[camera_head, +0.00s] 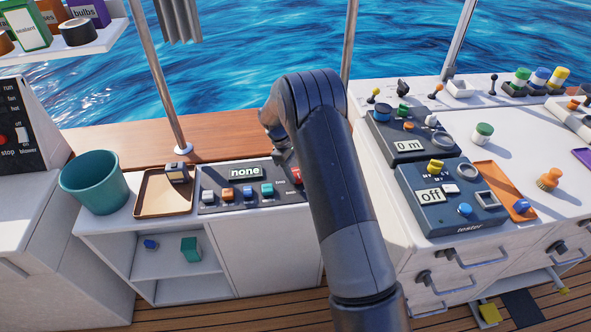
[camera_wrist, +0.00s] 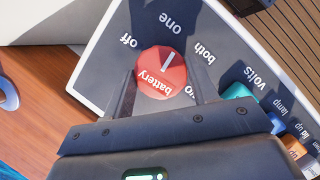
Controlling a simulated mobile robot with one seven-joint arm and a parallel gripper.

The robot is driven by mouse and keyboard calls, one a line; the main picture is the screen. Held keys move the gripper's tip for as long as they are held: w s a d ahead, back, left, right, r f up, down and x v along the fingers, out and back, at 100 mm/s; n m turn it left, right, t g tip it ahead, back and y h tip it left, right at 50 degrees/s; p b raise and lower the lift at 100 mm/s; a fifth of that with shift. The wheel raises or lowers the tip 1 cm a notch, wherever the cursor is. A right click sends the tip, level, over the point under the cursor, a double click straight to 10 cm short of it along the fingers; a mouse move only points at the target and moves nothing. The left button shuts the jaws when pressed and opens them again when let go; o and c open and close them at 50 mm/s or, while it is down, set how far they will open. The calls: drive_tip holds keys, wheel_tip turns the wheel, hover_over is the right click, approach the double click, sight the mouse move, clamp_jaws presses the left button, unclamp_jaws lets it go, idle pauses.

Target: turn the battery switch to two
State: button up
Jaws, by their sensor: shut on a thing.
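The battery switch is a round red knob labelled "battery" (camera_wrist: 160,76) on a dark panel in the wrist view. Its white pointer line points towards "one". The labels "off", "one" and "both" show around it; another label at the lower right is mostly covered by a finger. My gripper (camera_wrist: 162,66) is shut on the knob, one finger at each side. In the head view the red knob (camera_head: 297,174) is partly hidden by my arm, at the right end of the switch panel (camera_head: 208,207), whose display (camera_head: 245,172) reads "none".
Several coloured switches, including an orange one (camera_head: 228,194), line the panel left of the knob. A brown tray (camera_head: 150,207) and a teal bucket (camera_head: 92,186) stand further left. A tester (camera_head: 425,222) reading "off" is on the right counter.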

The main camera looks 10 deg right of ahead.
drive_tip(key=m+g+y, duration=0.1)
drive_tip(key=m, duration=0.3)
drive_tip(key=shift+w+d+m, duration=0.1)
drive_tip(key=shift+d+m, duration=0.05)
drive_tip(key=shift+m, duration=0.25)
drive_tip(key=m+y, duration=0.1)
drive_tip(key=m, duration=0.1)
drive_tip(key=m+y, duration=0.1)
drive_tip(key=m, duration=0.1)
drive_tip(key=shift+d+g, duration=0.1)
drive_tip(key=shift+g, duration=0.2)
drive_tip(key=m+y, duration=0.1)
drive_tip(key=m, duration=0.4)
drive_tip(key=shift+d+y, duration=0.1)
drive_tip(key=shift+y, duration=0.3)
drive_tip(key=shift+d+m+t+y, duration=0.1)
drive_tip(key=shift+m+t+y, duration=0.25)
drive_tip(key=shift+m, duration=0.8)
drive_tip(key=shift+m+t+y, duration=0.15)
drive_tip(key=shift+m+y, duration=0.3)
drive_tip(key=shift+m, duration=0.7)
drive_tip(key=o, duration=1)
drive_tip(key=v, duration=1)
drive_tip(key=shift+w+d+r, duration=0.1)
drive_tip(key=shift+d+r, duration=0.05)
drive_tip(key=shift+r, duration=0.2)
